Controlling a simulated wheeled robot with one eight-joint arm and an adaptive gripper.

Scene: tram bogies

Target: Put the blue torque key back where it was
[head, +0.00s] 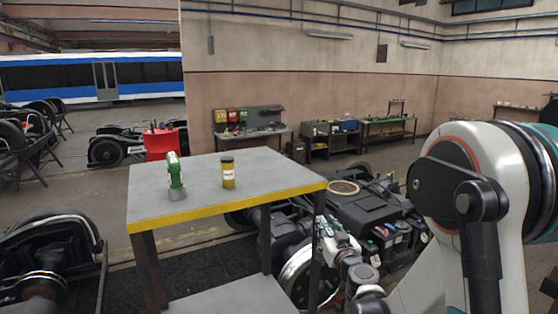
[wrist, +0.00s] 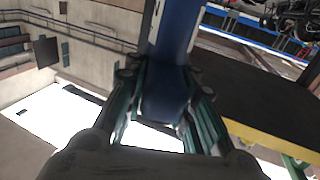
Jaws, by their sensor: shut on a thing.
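A blue, long-bodied thing, which I take to be the blue torque key (wrist: 168,92), is between the fingers of my gripper (wrist: 163,76) in the wrist view. The fingers are shut on it from both sides, and its upper end runs out of the top of the picture. In the head view my gripper (head: 328,226) is low by the right corner of the yellow-edged table (head: 205,198). The key cannot be made out clearly there. The place where it was is not identifiable in these frames.
On the table stand a green tool (head: 175,176) and a yellow can with a dark lid (head: 228,173). A dark bogie (head: 375,205) with coloured parts lies right behind my gripper. A red box (head: 161,143) and workbenches (head: 386,127) are farther back.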

